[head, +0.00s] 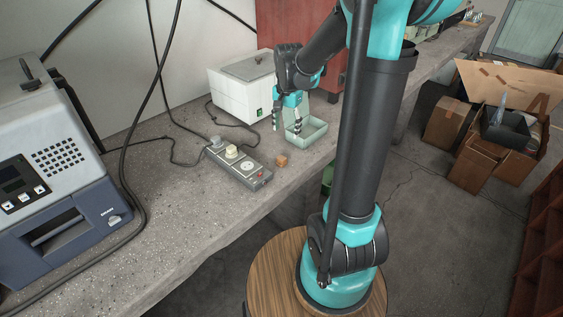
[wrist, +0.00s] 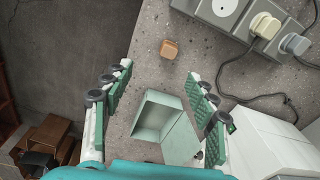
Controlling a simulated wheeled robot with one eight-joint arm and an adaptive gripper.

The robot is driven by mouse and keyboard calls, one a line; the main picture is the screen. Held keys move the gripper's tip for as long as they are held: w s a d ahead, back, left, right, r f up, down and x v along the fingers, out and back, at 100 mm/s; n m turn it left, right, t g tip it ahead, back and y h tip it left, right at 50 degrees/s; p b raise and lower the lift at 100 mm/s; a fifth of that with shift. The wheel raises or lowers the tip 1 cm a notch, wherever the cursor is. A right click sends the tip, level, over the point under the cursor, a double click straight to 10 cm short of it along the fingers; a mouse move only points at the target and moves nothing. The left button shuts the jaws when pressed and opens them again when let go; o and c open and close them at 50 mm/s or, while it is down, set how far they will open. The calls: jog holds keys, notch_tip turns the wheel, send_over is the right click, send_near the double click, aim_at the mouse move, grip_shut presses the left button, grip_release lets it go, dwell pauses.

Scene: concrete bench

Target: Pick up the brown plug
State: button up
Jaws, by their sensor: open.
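My gripper (head: 287,127) is open and empty above the bench, further back than the plug, over a pale green tray. In the wrist view its two fingers (wrist: 161,75) stand wide apart on either side of the tray, and nothing is between their tips.
The pale green open tray (head: 312,137) sits below my gripper. The grey power strip (head: 227,169) beside the plug holds a cream plug (head: 231,152) and a grey plug (head: 216,142). A white box (head: 240,90) stands behind. The bench's front edge is close to the plug.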

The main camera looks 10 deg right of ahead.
jog(key=w+a+m, duration=0.1)
jog(key=w+m, duration=0.1)
jog(key=w, duration=0.2)
send_near(281, 157)
jog(key=shift+g, duration=0.4)
jog(key=f, duration=1)
jog(key=shift+w+f, duration=0.1)
jog(key=shift+w, duration=0.2)
grip_shut()
